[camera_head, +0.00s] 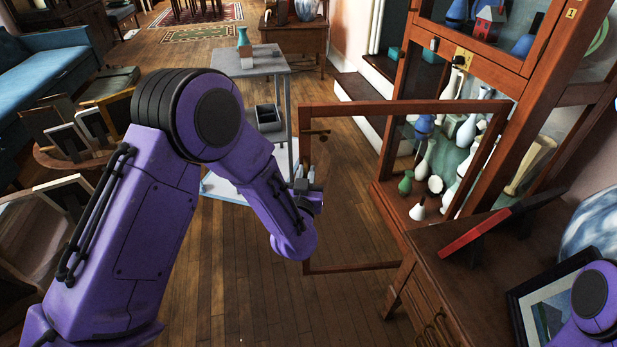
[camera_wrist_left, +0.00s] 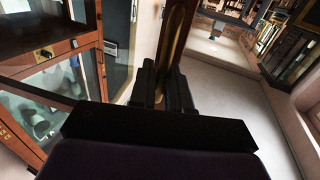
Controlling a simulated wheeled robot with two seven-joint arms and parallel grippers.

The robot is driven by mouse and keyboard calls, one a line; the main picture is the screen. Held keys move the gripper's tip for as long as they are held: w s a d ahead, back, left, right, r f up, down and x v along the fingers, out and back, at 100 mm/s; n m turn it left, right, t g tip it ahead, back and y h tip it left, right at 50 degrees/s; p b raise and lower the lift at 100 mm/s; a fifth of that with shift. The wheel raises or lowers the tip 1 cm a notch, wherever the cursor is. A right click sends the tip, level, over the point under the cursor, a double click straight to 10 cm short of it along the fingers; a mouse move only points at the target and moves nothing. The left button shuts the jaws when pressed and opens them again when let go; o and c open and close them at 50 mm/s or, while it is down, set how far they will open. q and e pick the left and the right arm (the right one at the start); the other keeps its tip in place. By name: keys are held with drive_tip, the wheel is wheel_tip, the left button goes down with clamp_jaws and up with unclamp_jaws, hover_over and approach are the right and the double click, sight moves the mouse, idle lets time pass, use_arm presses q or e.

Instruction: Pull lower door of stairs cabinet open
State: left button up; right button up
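The stairs cabinet (camera_head: 397,146) is a tall reddish-brown glazed case at the right in the head view, beside the stairs. My right gripper is out of view.
Several vases (camera_head: 423,160) stand inside the open lower compartment. A wooden chest (camera_head: 440,270) with a picture frame (camera_head: 530,312) is in front of the cabinet. A grey trolley (camera_head: 270,62) stands behind my left arm. Picture frames crowd the left; floor below the door is clear.

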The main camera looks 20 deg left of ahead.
use_arm(q)
drive_tip(key=shift+o, duration=0.5)
drive_tip(key=shift+d, duration=0.1)
drive_tip(key=shift+s, duration=0.1)
drive_tip(key=v, duration=1)
drive_tip(key=shift+s, duration=0.15)
drive_tip(key=shift+d, duration=0.1)
